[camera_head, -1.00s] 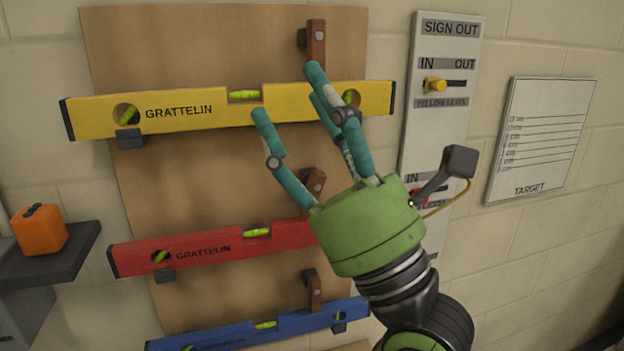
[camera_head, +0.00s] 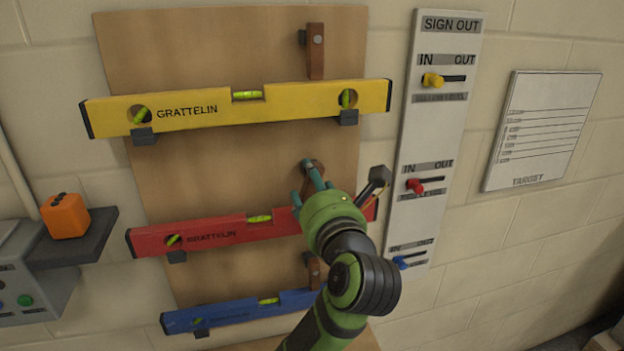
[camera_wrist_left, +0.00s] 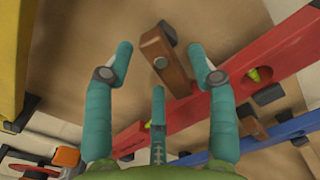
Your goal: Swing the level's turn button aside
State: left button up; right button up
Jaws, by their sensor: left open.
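Yellow (camera_head: 220,112), red (camera_head: 215,236) and blue (camera_head: 235,313) levels hang on a brown board. A brown turn button (camera_head: 315,52) stands upright above the yellow level, its lower end at the level's top edge. The red level's turn button (camera_wrist_left: 168,62) is mostly hidden by my gripper in the head view. In the left wrist view its lower end reaches over the red level (camera_wrist_left: 275,50). My left gripper (camera_head: 303,182) is open there, with fingers (camera_wrist_left: 160,55) on both sides of the button, and contact is unclear. The blue level's button (camera_head: 313,270) is partly hidden by my arm.
A sign-out board (camera_head: 437,130) with yellow, red and blue pegs is close on the right of my gripper. A target sheet (camera_head: 543,130) hangs further right. An orange box (camera_head: 65,216) sits on a dark shelf (camera_head: 80,243) at left.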

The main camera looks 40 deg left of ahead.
pick_arm(q)
jog(key=shift+w+a, duration=0.15)
jog(key=shift+a, duration=0.05)
grip_shut()
